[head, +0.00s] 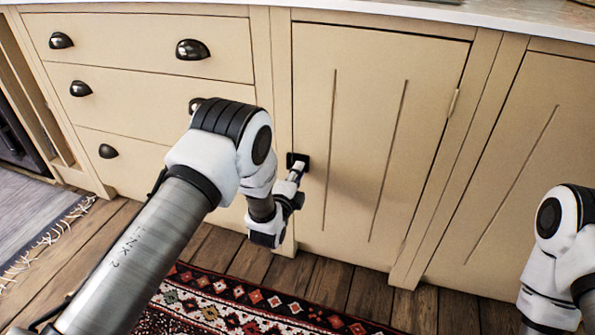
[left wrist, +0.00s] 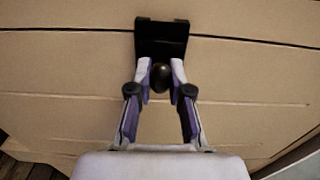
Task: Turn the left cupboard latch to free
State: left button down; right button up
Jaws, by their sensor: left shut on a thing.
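The left cupboard door (head: 372,130) is cream with grooved panels and stands closed. Its black latch (head: 299,158) sits at the door's left edge. In the left wrist view the latch's dark plate (left wrist: 162,40) shows above a round dark knob (left wrist: 161,77). My left gripper (head: 298,168) reaches the latch. In the left wrist view its two fingertips (left wrist: 161,70) are on either side of the knob, shut on it. The fingers partly cover the latch in the head view. My right gripper is out of view; only part of my right arm shows at the right edge.
Drawers with dark cup handles (head: 192,49) are left of the door. Another cupboard door (head: 520,170) is to the right. A pale worktop (head: 430,10) runs above. A patterned red rug (head: 250,308) lies on the wooden floor (head: 345,290) below.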

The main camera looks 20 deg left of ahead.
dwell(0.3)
pick_arm(q)
jog(key=c, duration=1.1)
grip_release()
jog(key=shift+o, duration=0.2)
jog(key=s, duration=1.2)
jog(key=shift+a, duration=0.2)
